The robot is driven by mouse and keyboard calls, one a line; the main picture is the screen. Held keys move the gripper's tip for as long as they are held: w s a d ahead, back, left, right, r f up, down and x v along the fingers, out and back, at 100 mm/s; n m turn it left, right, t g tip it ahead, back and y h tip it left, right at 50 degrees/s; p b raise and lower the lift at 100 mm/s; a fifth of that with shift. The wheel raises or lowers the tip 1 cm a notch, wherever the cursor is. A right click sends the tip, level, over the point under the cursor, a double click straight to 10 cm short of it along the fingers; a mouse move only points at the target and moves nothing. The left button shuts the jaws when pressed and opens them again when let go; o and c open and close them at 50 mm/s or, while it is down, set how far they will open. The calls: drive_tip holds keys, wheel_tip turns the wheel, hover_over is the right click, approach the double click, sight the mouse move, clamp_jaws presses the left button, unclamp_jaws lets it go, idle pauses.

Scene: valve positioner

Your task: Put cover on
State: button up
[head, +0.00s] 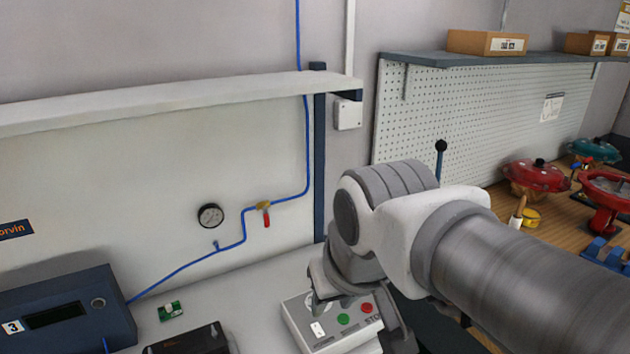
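My gripper (350,282) is at the end of my arm, low in the middle of the head view, pointing down in front of a light control box (302,325). My wrist hides much of it, so I cannot tell whether its fingers are apart or hold anything. A black box-shaped part (190,341) lies on the bench at the bottom edge, to the left of my gripper and cut off by the picture. I cannot tell whether it is the cover or the positioner. No other part is clearly the cover.
The control box has green and red buttons. A small green circuit board (171,311) lies on the bench (255,285). A dark blue box with a display (65,312) stands left. A gauge (210,215) and blue air line are behind. Red valve parts (537,174) stand on the right bench.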

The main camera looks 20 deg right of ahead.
drive_tip(key=shift+s+d+f+t, duration=0.15)
drive_tip(key=shift+s+d+f, duration=0.1)
drive_tip(key=shift+s, duration=0.3)
drive_tip(key=shift+s+d+f+t, duration=0.15)
drive_tip(key=shift+s+d, duration=0.05)
drive_tip(key=shift+s, duration=0.35)
drive_tip(key=shift+a, duration=0.1)
idle(1.2)
